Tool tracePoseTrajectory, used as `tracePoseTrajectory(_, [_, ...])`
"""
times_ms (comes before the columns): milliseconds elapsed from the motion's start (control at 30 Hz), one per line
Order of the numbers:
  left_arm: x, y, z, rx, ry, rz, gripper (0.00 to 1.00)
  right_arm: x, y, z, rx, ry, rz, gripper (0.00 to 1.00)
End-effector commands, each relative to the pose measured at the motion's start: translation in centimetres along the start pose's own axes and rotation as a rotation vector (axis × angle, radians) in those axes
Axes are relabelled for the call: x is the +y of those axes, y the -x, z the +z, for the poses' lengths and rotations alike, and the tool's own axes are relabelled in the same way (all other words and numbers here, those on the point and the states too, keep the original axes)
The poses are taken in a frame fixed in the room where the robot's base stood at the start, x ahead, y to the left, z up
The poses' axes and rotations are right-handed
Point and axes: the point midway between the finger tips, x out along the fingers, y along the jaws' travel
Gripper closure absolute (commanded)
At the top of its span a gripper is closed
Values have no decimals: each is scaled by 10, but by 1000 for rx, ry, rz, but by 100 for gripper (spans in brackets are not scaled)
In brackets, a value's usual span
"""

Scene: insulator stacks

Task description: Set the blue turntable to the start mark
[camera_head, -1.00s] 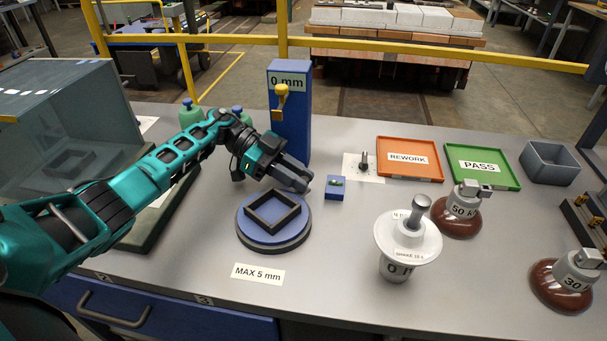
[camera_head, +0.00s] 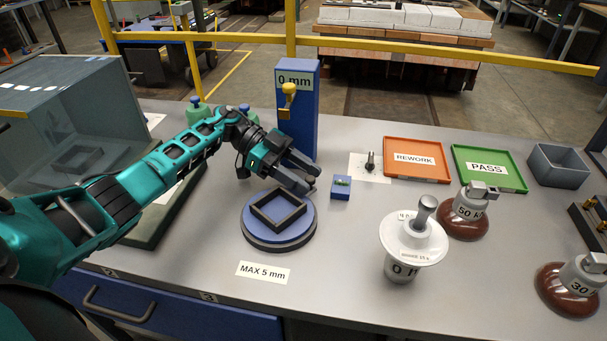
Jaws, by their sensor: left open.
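The blue turntable (camera_head: 298,234) is a round blue disc on a dark base, with a black square frame (camera_head: 278,211) lying on top. A start mark cannot be made out on it. My left gripper (camera_head: 314,182) is open and empty, with its fingers just above and behind the turntable's far right edge. Whether a finger touches the turntable cannot be told. My right gripper is not in view.
A blue post (camera_head: 298,110) marked 0 mm stands behind the gripper. A small blue block (camera_head: 341,190) sits right of the fingertips. A white insulator (camera_head: 411,240) stands farther right, near orange (camera_head: 414,174) and green (camera_head: 510,180) trays. The bench front beside the MAX 5 mm label (camera_head: 263,272) is clear.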

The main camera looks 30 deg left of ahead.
Motion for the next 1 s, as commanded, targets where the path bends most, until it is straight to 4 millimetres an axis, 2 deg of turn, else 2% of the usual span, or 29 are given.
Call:
tracePoseTrajectory(167, [-1,29,0,-4,1,-5,52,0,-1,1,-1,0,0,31])
tracePoseTrajectory(400, [-1,82,1,-3,1,-6,52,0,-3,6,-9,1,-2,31])
tracePoseTrajectory(533, [-1,105,0,-2,0,-4,52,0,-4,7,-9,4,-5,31])
tracePoseTrajectory(733, [0,123,0,-1,-1,-2,52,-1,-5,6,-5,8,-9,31])
tracePoseTrajectory(1000, [0,126,0,-1,0,0,52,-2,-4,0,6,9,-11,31])
